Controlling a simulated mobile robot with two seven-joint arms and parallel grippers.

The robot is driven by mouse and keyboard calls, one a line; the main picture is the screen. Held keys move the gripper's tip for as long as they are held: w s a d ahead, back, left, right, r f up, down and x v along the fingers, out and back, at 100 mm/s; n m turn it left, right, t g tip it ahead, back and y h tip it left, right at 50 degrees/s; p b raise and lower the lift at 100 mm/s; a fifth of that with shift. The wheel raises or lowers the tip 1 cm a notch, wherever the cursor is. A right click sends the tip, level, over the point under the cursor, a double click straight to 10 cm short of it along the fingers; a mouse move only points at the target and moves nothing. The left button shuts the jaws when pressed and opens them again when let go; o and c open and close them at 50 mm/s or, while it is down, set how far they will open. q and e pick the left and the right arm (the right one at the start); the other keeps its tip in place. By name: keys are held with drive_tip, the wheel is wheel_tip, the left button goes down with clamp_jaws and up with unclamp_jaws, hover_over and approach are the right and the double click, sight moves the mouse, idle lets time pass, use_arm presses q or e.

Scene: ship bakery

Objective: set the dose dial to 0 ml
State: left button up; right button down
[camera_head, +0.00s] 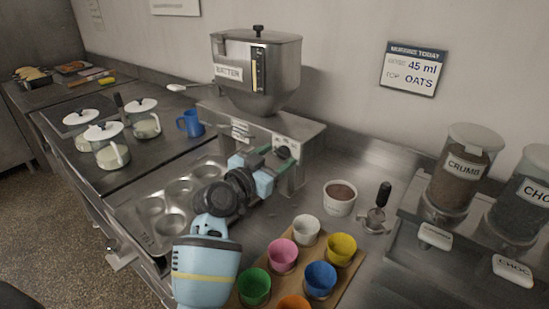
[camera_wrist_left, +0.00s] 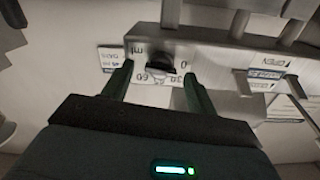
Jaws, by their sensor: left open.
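The dose dial (camera_head: 283,152) is a dark knob on the front of the steel batter dispenser (camera_head: 262,75). In the left wrist view the dial (camera_wrist_left: 161,65) shows upside down, with the marks 60, 30, 0 and ml around it. I cannot tell exactly which mark its pointer is on. My left gripper (camera_head: 264,160) is at the dispenser's front, in front of the dial. In the left wrist view its two fingers (camera_wrist_left: 158,73) are open, one on each side of the dial; I cannot tell whether they touch it. My right gripper is not in view.
A wall sign (camera_head: 412,69) reads 45 ml and oats. A muffin tin (camera_head: 157,205) lies below the dispenser. Colored cups stand on a wooden board (camera_head: 343,293) in front. A brown-filled bowl (camera_head: 340,198) and topping jars (camera_head: 459,172) are to the right; a blue mug (camera_head: 191,124) is left.

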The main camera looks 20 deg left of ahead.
use_arm(q)
drive_tip(key=shift+c, duration=0.2)
drive_tip(key=c, duration=0.9)
drive_tip(key=shift+r+n+p, duration=0.15)
drive_tip(key=shift+n+p, duration=0.35)
drive_tip(key=shift+n, duration=0.2)
drive_tip(key=shift+c, duration=0.2)
drive_tip(key=shift+n, duration=0.3)
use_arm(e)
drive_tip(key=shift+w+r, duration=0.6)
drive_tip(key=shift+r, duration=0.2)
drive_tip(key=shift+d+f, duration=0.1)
use_arm(q)
drive_tip(key=o, duration=1)
